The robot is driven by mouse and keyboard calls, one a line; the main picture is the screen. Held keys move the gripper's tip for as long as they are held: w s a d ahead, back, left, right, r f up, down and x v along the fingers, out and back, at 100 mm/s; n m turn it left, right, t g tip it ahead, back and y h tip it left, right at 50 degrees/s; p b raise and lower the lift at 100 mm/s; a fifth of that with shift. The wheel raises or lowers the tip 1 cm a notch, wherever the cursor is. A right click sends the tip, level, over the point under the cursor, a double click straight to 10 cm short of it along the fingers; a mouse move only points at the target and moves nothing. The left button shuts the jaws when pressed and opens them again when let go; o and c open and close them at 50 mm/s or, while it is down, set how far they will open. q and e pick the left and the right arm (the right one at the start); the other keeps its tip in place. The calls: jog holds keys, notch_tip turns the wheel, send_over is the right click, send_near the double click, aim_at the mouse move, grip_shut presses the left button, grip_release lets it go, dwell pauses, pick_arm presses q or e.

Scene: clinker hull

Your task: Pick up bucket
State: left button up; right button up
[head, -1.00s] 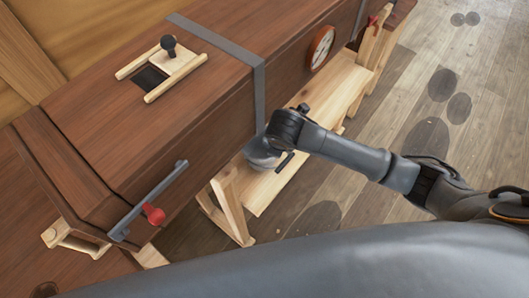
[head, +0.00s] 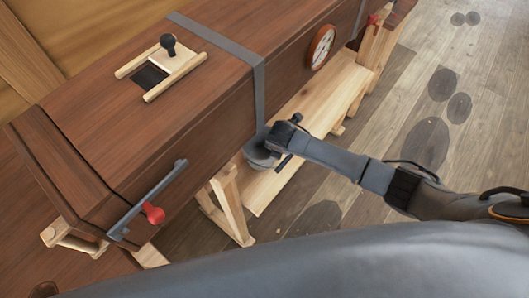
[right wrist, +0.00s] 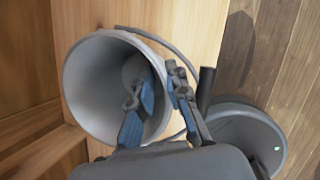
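The bucket (head: 259,158) is grey and stands at the near end of a low pale plank beside the hull, partly hidden by my right gripper. The right wrist view looks into its round open mouth (right wrist: 98,88), with a thin curved handle and a dark grip at the right side. My right gripper (right wrist: 160,82) is at the bucket's right rim, one blue-padded finger inside the mouth and the other outside. The fingers are close together across the wall; I cannot tell whether they press on it. My left gripper is not in view.
The brown plank hull (head: 190,95) rises directly left of the bucket. The pale plank (head: 310,105) runs back beneath it on wooden trestles (head: 228,200). A round gauge (head: 321,47) and a grey bar with a red knob (head: 153,214) are on the hull. The floor to the right is open.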

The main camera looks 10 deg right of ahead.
jog(key=shift+w+f, duration=0.25)
jog(key=shift+f, duration=0.2)
grip_shut()
jog(key=shift+r, duration=0.1)
